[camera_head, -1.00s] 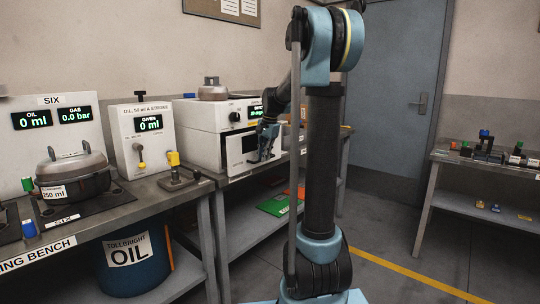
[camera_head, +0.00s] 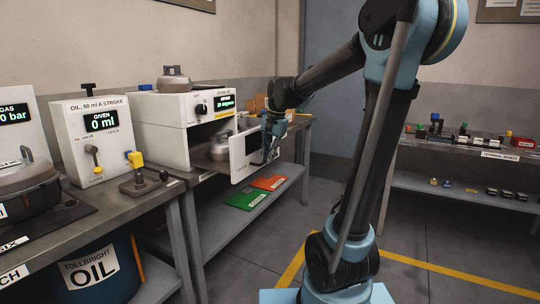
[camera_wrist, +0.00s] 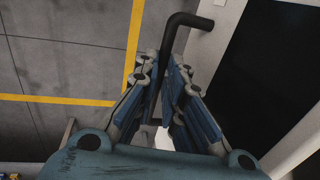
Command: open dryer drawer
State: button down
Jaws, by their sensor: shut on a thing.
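The white dryer (camera_head: 162,118) stands on the bench, its display lit green. Its drawer (camera_head: 236,172) is pulled out, with a gap between its white front and the dryer body. A grey pot-like compressor part (camera_head: 220,148) shows in the gap. My gripper (camera_head: 272,138) is at the outer face of the drawer front. In the wrist view, my gripper (camera_wrist: 164,85) is shut on the black bar handle (camera_wrist: 187,20), whose bent end sticks out past the fingers. The drawer front's dark panel (camera_wrist: 265,70) lies right of the fingers.
A compressor part (camera_head: 174,80) sits on top of the dryer. The oil unit (camera_head: 97,125) and a small yellow-topped device (camera_head: 137,172) stand left on the bench. Green (camera_head: 240,199) and orange (camera_head: 268,183) sheets lie on the shelf below. A side table (camera_head: 470,146) stands right; the floor between is clear.

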jog(key=shift+w+d, duration=0.1)
jog(key=shift+d, duration=0.1)
jog(key=c, duration=1.7)
grip_release()
jog(key=shift+w, duration=0.1)
jog(key=r, duration=0.4)
jog(key=s+d+r, duration=0.1)
jog(key=r, duration=0.2)
jog(key=d+r, duration=0.1)
jog(key=r, duration=0.3)
jog(key=shift+s+r, duration=0.15)
jog(key=shift+r, duration=0.2)
jog(key=s+d+f+n, duration=0.2)
jog(key=s+d+f, duration=0.2)
jog(key=s+f, duration=0.4)
jog(key=s+d+f+n+h, duration=0.1)
jog(key=s+d+f+n, duration=0.1)
jog(key=s+d+f, duration=0.3)
jog(key=s+d+f+n+t, duration=0.1)
jog(key=s+d+f, duration=0.3)
jog(key=s+f, duration=0.7)
jog(key=shift+s+d+f+n+h, duration=0.15)
jog(key=shift+f+n, duration=0.1)
jog(key=shift+f, duration=0.45)
jog(key=shift+s+f+n+h, duration=0.1)
jog(key=shift+f+n, duration=0.1)
jog(key=shift+f, duration=0.45)
jog(key=shift+s+d+f+n+h, duration=0.15)
jog(key=shift+f+n, duration=0.1)
jog(key=shift+f, duration=0.45)
